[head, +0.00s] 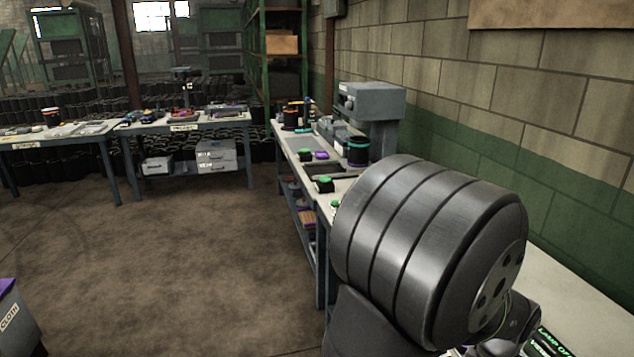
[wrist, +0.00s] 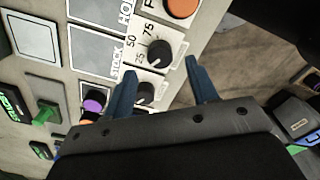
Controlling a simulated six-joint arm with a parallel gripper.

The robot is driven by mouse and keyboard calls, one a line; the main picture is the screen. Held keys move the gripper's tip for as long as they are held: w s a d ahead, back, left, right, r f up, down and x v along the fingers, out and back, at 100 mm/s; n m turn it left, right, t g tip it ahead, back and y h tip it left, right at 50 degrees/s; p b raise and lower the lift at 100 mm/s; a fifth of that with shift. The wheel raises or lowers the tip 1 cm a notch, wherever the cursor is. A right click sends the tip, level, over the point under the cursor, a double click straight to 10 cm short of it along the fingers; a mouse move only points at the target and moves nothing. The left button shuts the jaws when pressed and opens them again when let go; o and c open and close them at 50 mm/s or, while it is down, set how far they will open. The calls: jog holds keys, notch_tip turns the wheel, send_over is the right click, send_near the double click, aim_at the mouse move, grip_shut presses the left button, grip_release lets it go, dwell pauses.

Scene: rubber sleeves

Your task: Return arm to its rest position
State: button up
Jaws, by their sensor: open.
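My gripper (wrist: 160,88) shows in the wrist view with its two blue-grey fingers apart and nothing between them. It is over a control panel (wrist: 62,12), whose black knob (wrist: 155,53) marked 50 and 75 appears just beyond the gap between the fingers. A second black knob (wrist: 146,92) is partly hidden by the left finger. I cannot tell how far the fingertips are from the panel. In the head view my dark, ribbed arm fills the lower right and hides part of the bench, and the gripper itself is not visible there.
An orange button (wrist: 183,8) and a green switch (wrist: 46,113) sit on the panel. In the head view a long bench (head: 300,146) along the wall carries a grey machine (head: 375,104) and small green-topped boxes (head: 324,184). Open brown floor (head: 190,265) lies left of the bench.

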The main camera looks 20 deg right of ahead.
jog(key=shift+f, duration=2.1)
jog(key=shift+r, duration=0.1)
notch_tip(320, 180, up, 17)
notch_tip(320, 180, down, 17)
jog(key=shift+f, duration=0.2)
jog(key=m, duration=0.5)
jog(key=shift+r, duration=0.15)
jog(key=m, duration=0.4)
jog(key=shift+m, duration=0.4)
jog(key=m, duration=0.4)
jog(key=shift+m, duration=0.3)
jog(key=m, duration=0.4)
